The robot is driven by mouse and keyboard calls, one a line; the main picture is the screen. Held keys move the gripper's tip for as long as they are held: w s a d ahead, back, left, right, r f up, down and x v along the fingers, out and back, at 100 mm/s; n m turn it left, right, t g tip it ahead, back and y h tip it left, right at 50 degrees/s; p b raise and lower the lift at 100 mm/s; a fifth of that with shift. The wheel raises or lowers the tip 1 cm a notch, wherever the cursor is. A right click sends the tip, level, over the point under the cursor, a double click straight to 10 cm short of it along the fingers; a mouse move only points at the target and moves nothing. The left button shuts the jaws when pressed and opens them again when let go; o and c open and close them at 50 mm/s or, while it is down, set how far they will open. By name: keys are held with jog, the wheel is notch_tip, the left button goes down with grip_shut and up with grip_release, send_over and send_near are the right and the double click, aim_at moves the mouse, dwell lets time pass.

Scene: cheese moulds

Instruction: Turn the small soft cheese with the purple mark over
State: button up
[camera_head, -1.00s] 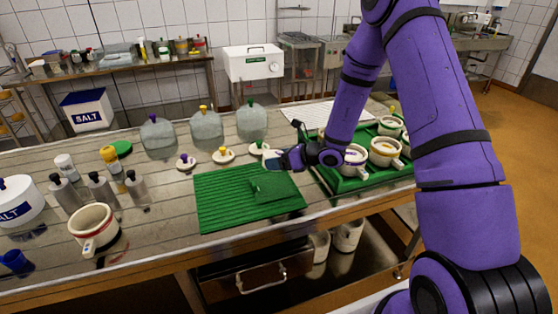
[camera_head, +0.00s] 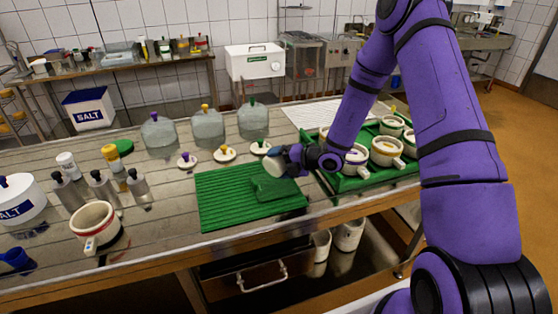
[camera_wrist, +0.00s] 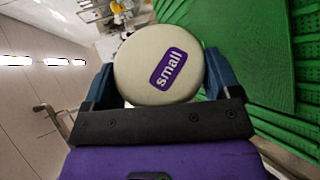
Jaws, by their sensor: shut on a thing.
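The small soft cheese (camera_wrist: 145,72) is a pale round disc with a purple mark reading "small" on the face turned to the wrist camera. My gripper (camera_wrist: 158,80) is shut on its sides, one finger at each edge. In the head view my gripper (camera_head: 283,162) holds the cheese (camera_head: 274,167) tilted on edge, just above the far right part of the green mat (camera_head: 225,205). A smaller green piece (camera_head: 272,188) lies on the mat below it. Whether the cheese touches anything below cannot be told.
A green tray (camera_head: 340,185) with several white moulds (camera_head: 387,152) stands to the right. Several lidded discs (camera_head: 225,154) and glass domes (camera_head: 207,127) stand behind the mat. A white mould (camera_head: 94,226) stands to the left. The mat's left part is clear.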

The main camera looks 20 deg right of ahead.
jog(key=m, duration=0.2)
jog(key=f+m, duration=0.1)
jog(key=m, duration=0.5)
jog(key=shift+r+m, duration=0.1)
jog(key=shift+m, duration=0.2)
jog(key=m, duration=0.5)
jog(key=shift+s, duration=0.1)
jog(key=m, duration=0.5)
jog(key=shift+a, duration=0.1)
jog(key=o, duration=0.6)
jog(key=shift+s, duration=0.1)
